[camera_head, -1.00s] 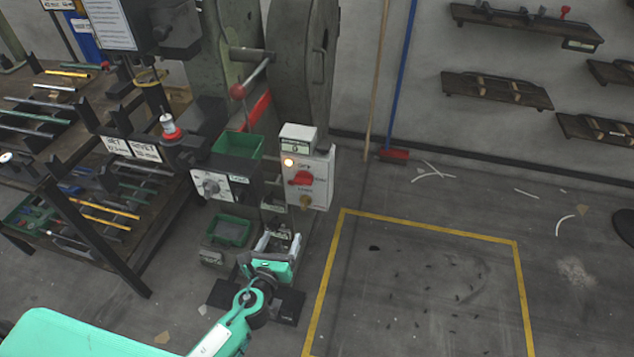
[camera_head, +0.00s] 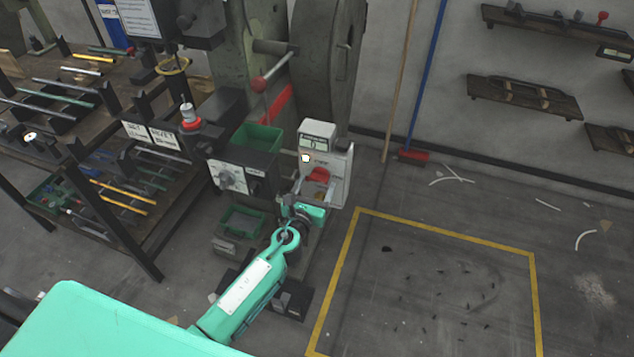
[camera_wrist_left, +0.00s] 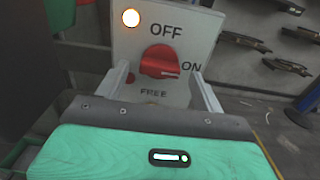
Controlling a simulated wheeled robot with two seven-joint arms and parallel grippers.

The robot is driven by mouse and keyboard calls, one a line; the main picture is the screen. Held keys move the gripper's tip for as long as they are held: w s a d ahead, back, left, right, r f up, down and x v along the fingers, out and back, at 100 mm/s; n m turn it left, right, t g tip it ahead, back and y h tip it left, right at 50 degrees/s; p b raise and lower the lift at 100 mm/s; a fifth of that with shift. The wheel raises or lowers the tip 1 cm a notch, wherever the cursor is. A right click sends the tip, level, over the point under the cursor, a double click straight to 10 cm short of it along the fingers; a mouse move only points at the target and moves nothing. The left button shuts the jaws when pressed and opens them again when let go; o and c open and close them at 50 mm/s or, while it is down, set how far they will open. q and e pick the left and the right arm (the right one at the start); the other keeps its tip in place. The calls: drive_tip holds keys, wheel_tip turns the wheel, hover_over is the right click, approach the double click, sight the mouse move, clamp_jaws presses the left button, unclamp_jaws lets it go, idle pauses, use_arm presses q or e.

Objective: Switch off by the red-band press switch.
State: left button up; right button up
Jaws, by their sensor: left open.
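The press with the red band (camera_head: 283,102) carries a white switch box (camera_head: 340,180) on its front. Its red rotary knob (camera_head: 318,174) also shows in the left wrist view (camera_wrist_left: 160,62), between the labels OFF above, ON at right and FREE below. The knob's white mark points right, toward ON. A lamp (camera_wrist_left: 130,18) on the box glows warm white. My left gripper (camera_wrist_left: 163,82) is open, with one finger on each side of the knob's lower part; contact cannot be told. In the head view the left gripper (camera_head: 308,192) is just below the knob. My right gripper is out of view.
A grey control box (camera_head: 240,172) with a dial and green bins (camera_head: 242,222) stands left of the switch box. A rack of rods (camera_head: 110,190) fills the left. A broom (camera_head: 412,156) leans on the wall. The yellow-framed floor area (camera_head: 440,235) at right is mostly clear.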

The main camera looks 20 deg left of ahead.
use_arm(q)
drive_tip(key=shift+w, duration=0.9)
drive_tip(key=c, duration=1)
